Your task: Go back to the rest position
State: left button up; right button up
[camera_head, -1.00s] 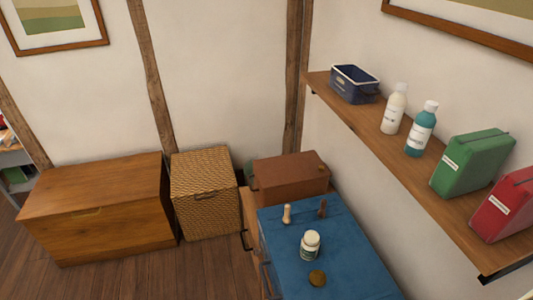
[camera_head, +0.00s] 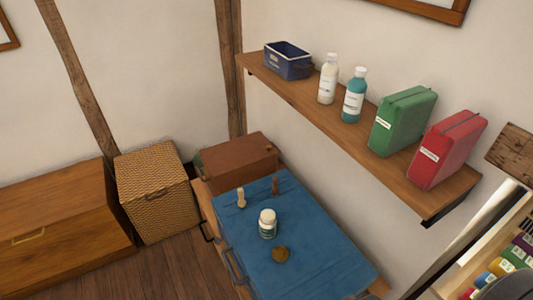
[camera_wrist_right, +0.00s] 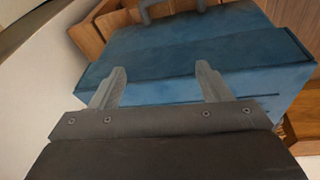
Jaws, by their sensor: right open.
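My right gripper (camera_wrist_right: 160,88) shows in the right wrist view with its two grey fingers apart and nothing between them. Beyond the fingers is the blue-topped cabinet (camera_wrist_right: 180,60); I cannot tell the gap between them. Neither gripper shows in the head view. There, the blue cabinet top (camera_head: 312,255) holds a white pill bottle (camera_head: 267,224), a round brownish disc (camera_head: 280,254) and two small upright pieces, one pale (camera_head: 241,197) and one dark (camera_head: 275,186).
A wall shelf (camera_head: 440,192) holds a navy bin (camera_head: 288,62), a white bottle (camera_head: 327,80), a teal bottle (camera_head: 353,97), a green case (camera_head: 402,122) and a red case (camera_head: 446,150). A wicker basket (camera_head: 157,192), brown box (camera_head: 238,162) and wooden chest (camera_head: 55,225) line the wall.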

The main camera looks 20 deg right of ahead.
jog(key=s+f+g, duration=0.1)
jog(key=s+f, duration=0.1)
jog(key=f, duration=0.6)
jog(key=s+f, duration=0.3)
jog(key=f, duration=0.4)
jog(key=s+a+f+b, duration=0.1)
jog(key=s+f, duration=1)
jog(key=s, duration=0.1)
jog(key=shift+g+y, duration=0.3)
jog(key=shift+g, duration=0.1)
